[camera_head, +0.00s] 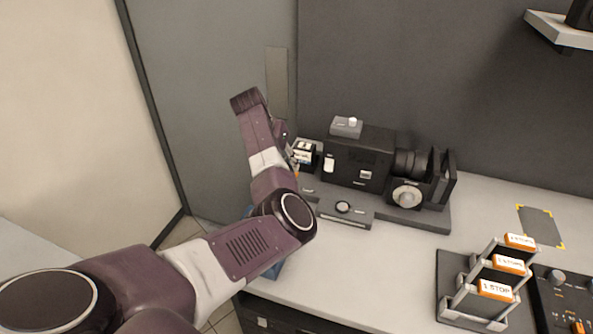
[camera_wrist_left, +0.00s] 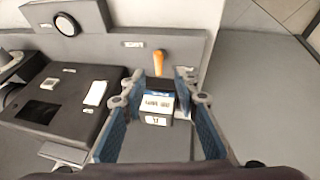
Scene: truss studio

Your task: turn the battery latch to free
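The orange battery latch (camera_wrist_left: 158,62) is a short lever on the grey base plate, seen in the left wrist view just beyond my fingertips. It points away from the battery, roughly straight up the picture. The battery block (camera_wrist_left: 157,108), dark with white labels, sits between my fingers with gaps on both sides; it also shows in the head view (camera_head: 305,152). My left gripper (camera_wrist_left: 156,88) is open, with its blue-padded fingers apart and nothing held. In the head view my left arm partly hides the gripper and latch. My right gripper is not in view.
The black camera body (camera_head: 358,158) with its lens (camera_head: 410,162) stands beside the battery on the grey base. A rack (camera_head: 470,290) with orange-labelled filters and a control panel (camera_head: 560,300) are at right. A marked grey mat (camera_head: 540,226) lies empty on the counter.

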